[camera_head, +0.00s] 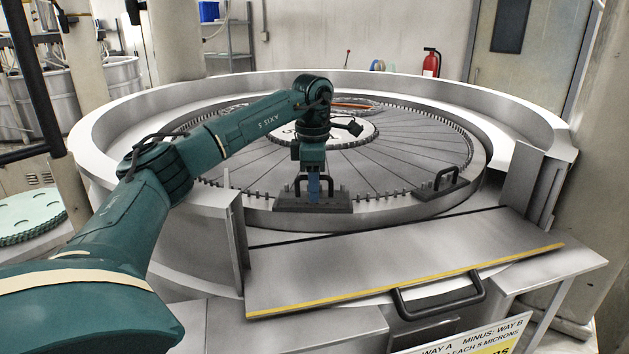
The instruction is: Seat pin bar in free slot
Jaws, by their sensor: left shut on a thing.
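My left gripper (313,188) points down at the near edge of the round lapping machine. It is shut on the handle of a dark pin bar (287,204). The bar lies level at the rim, among the upright pins of the ring (375,194). I cannot tell whether it rests in a slot or hangs just above one; the slot under it is hidden. A second dark bar with a black handle (440,186) sits on the ring to the right. My right gripper is not in view.
The wide machine rim (120,130) surrounds the plate (410,155). In front, a sloping metal panel (390,265) with a yellow edge and a black handle (437,302) stands below the gap in the rim. A sign (480,340) stands at the bottom right.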

